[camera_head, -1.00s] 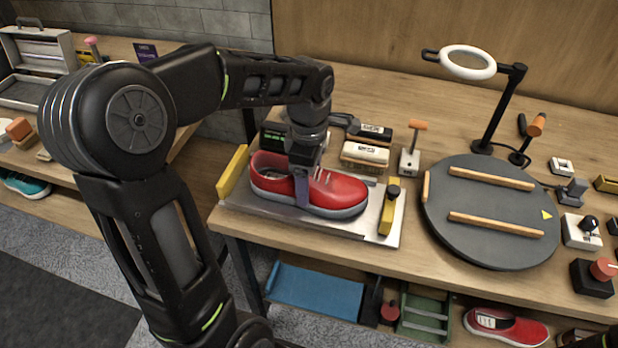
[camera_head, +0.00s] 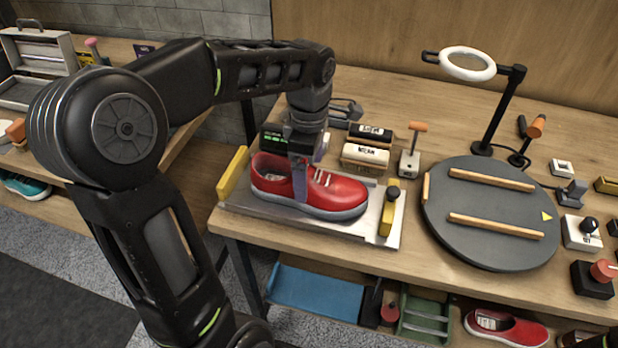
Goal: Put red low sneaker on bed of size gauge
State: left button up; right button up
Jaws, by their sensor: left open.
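The red low sneaker (camera_head: 340,192) lies on the metal bed of the size gauge (camera_head: 368,228), sole down, toe to the right. It sits between the gauge's yellow end stop (camera_head: 233,172) at the left and its yellow slider (camera_head: 389,209) at the right. My left gripper (camera_head: 306,178) is pointed down over the sneaker's middle. Its jaws are open, with one finger in front of the shoe's near side and the other behind it. The far finger is partly hidden. My right gripper is not in view.
Brushes (camera_head: 366,157) and a small orange-handled tool (camera_head: 410,153) stand behind the gauge. A round dark turntable (camera_head: 489,236) with wooden bars and a ring lamp (camera_head: 467,63) are to the right. Another red shoe (camera_head: 508,326) lies on the shelf below.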

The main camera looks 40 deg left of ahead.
pick_arm(q)
notch_tip(320, 180, up, 9)
jog(key=shift+f+p, duration=0.1)
jog(key=shift+p, duration=0.2)
